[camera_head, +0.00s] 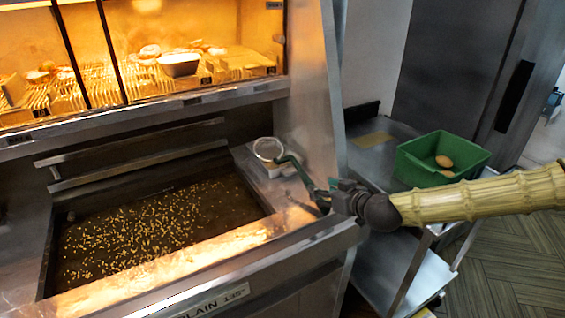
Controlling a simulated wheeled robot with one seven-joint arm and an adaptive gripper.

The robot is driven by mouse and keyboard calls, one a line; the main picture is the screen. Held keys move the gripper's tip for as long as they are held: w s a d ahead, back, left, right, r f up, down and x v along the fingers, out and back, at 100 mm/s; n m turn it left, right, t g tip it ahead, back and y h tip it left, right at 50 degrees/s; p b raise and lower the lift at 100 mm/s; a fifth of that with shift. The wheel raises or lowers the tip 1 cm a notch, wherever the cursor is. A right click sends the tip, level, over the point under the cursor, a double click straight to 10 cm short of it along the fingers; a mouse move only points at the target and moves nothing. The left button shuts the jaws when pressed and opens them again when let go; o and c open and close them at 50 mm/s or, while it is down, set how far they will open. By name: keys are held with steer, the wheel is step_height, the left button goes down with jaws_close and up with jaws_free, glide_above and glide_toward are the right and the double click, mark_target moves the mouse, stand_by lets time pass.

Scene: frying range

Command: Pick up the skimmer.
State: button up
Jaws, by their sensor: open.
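The skimmer has a round, pale mesh head (268,149) with a metal rim. It sits at the right end of the fryer, over the steel ledge beside the oil. A dark green curved piece, apparently its handle (291,163), runs from the head down right towards my gripper. My gripper (318,195) is open, at the end of the arm coming in from the right. Its fingers are close to the lower end of the handle and overlap it in the picture. I cannot tell whether they touch it.
The fryer vat (150,230) holds dark oil with many floating bits. A lit glass food cabinet (130,60) stands above it, with a slanted steel side panel close to the skimmer. A green crate (412,171) with a brownish item inside stands on a steel trolley at right.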

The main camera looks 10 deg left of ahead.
steer(key=shift+w+a+f, duration=0.15)
steer(key=shift+w+f, duration=0.15)
steer(key=shift+w, duration=0.15)
steer(key=shift+w+a+f, duration=0.15)
steer(key=shift+w+f, duration=0.1)
steer(key=shift+w, duration=0.2)
steer(key=shift+w+a, duration=0.2)
steer(key=shift+a, duration=0.15)
steer(key=shift+p+x, duration=1.35)
steer(key=shift+x, duration=1.35)
steer(key=shift+s+d+f, duration=0.1)
steer(key=shift+f, duration=0.1)
jaws_close()
